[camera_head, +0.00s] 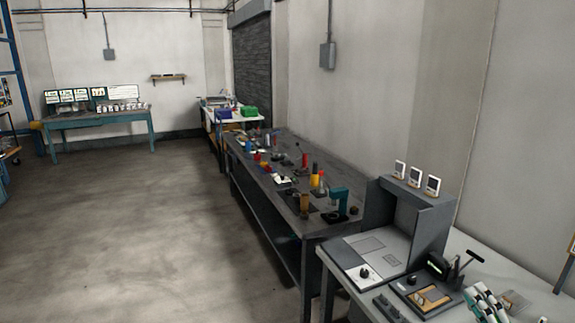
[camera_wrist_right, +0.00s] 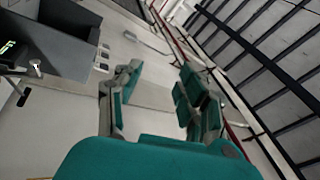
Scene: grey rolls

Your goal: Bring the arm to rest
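My right gripper (camera_wrist_right: 161,82) shows in the right wrist view with its two teal and grey fingers spread wide apart. Nothing is between them, only the pale wall behind. In the head view the right gripper (camera_head: 480,297) appears as a small teal and white shape at the bottom right, over the white bench (camera_head: 470,245). My left gripper and arm are not in view.
A grey stand (camera_head: 419,205) with small white devices on top stands left of my right gripper. A dark device (camera_head: 437,264) with a green display is close by. A long dark workbench (camera_head: 270,190) lies beyond. The floor at left is clear.

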